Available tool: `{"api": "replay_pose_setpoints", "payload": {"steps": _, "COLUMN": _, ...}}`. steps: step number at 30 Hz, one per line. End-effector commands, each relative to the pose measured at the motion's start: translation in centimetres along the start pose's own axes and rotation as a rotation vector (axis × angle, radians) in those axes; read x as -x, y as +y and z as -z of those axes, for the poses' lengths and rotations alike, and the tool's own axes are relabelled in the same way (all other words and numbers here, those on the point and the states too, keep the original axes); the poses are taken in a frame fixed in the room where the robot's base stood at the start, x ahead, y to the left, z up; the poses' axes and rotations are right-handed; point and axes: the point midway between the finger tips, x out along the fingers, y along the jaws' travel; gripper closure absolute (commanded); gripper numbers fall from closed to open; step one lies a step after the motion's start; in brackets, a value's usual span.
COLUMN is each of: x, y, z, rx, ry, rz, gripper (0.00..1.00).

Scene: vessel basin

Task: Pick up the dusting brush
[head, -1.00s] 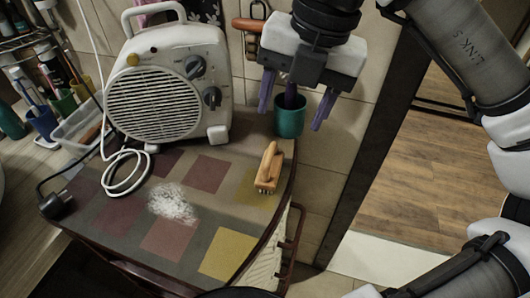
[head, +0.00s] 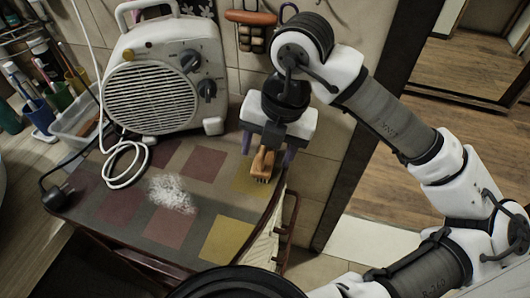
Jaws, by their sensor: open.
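The dusting brush (head: 263,166), with a wooden handle and short bristles, is at the right end of the checkered table top (head: 120,235). My gripper (head: 268,153) is over the brush, pointing down. Its purple fingers are apart, one to the left and one to the right of the brush handle. The upper part of the handle is hidden behind the gripper. I cannot tell whether the fingers touch the brush.
A white fan heater (head: 155,85) stands at the back left, with a looped white cord (head: 125,165) and a black plug (head: 58,197). A patch of white powder (head: 172,195) lies mid-table. An orange-handled rack (head: 250,18) hangs on the wall.

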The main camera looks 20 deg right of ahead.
Motion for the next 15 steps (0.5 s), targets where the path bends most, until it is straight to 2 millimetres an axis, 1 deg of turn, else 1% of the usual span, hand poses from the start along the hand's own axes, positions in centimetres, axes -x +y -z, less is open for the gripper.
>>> {"api": "replay_pose_setpoints", "payload": {"steps": 7, "x": -0.24, "y": -0.01, "z": -0.01, "rx": -0.001, "ry": -0.001, "rz": 0.000, "gripper": 0.41}}
{"api": "replay_pose_setpoints", "payload": {"steps": 8, "x": -0.24, "y": -0.01, "z": 0.00, "rx": -0.001, "ry": -0.001, "rz": 0.000, "gripper": 0.44}}
{"api": "replay_pose_setpoints", "payload": {"steps": 15, "x": -0.22, "y": -0.01, "z": -0.01, "rx": -0.001, "ry": -0.001, "rz": 0.000, "gripper": 0.75}}
